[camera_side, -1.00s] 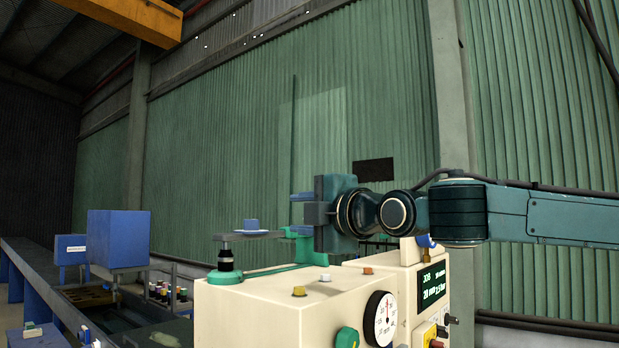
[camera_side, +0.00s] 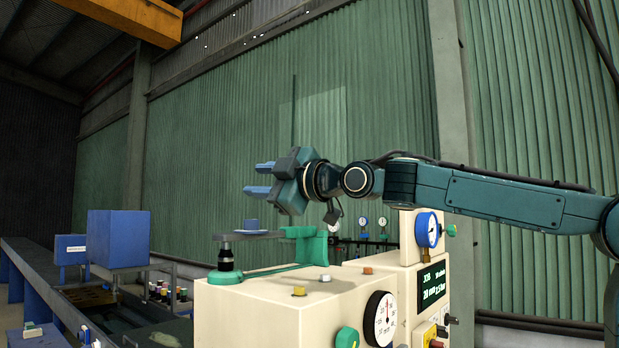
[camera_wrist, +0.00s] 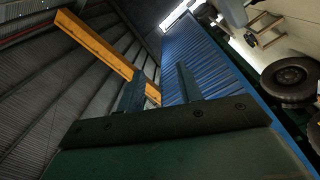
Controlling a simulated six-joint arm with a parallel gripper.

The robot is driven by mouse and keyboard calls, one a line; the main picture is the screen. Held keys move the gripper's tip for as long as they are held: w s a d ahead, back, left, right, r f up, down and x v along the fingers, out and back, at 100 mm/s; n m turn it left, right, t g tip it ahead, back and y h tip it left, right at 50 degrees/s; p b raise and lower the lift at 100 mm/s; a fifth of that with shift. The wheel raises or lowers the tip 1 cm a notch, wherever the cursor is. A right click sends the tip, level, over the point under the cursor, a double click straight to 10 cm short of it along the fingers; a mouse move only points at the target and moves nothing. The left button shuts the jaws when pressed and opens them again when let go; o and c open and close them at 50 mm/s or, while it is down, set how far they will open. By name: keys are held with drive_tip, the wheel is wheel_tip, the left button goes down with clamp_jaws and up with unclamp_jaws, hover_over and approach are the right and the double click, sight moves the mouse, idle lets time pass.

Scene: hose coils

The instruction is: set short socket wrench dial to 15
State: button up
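My gripper (camera_side: 254,178) is in the air above the cream machine (camera_side: 250,317), its two blue fingers apart with nothing between them. In the wrist view my gripper (camera_wrist: 160,80) also shows spread, empty fingers. A blue-rimmed dial (camera_side: 428,229) is higher at the right. I cannot tell which dial is the short socket wrench dial; the numbers are too small.
A green bracket (camera_side: 308,245) stands on the machine top near yellow, white and orange buttons. A lit display (camera_side: 432,284) is at the right. A blue box (camera_side: 118,239) stands at the left. The air around my gripper is free.

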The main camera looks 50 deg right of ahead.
sight(258, 222)
drive_tip(key=w+d+m+g+y, duration=0.1)
drive_tip(key=d+m+g+y, duration=0.15)
drive_tip(key=d+y, duration=0.5)
drive_tip(key=s+d+f+m+g+y, duration=0.2)
drive_tip(key=s+d+f, duration=0.3)
drive_tip(key=f, duration=0.2)
drive_tip(key=shift+d+f, duration=0.4)
idle(0.3)
drive_tip(key=shift+a+m, duration=0.1)
drive_tip(key=shift+m, duration=0.15)
drive_tip(key=shift+x, duration=6.8)
drive_tip(key=shift+a, duration=0.1)
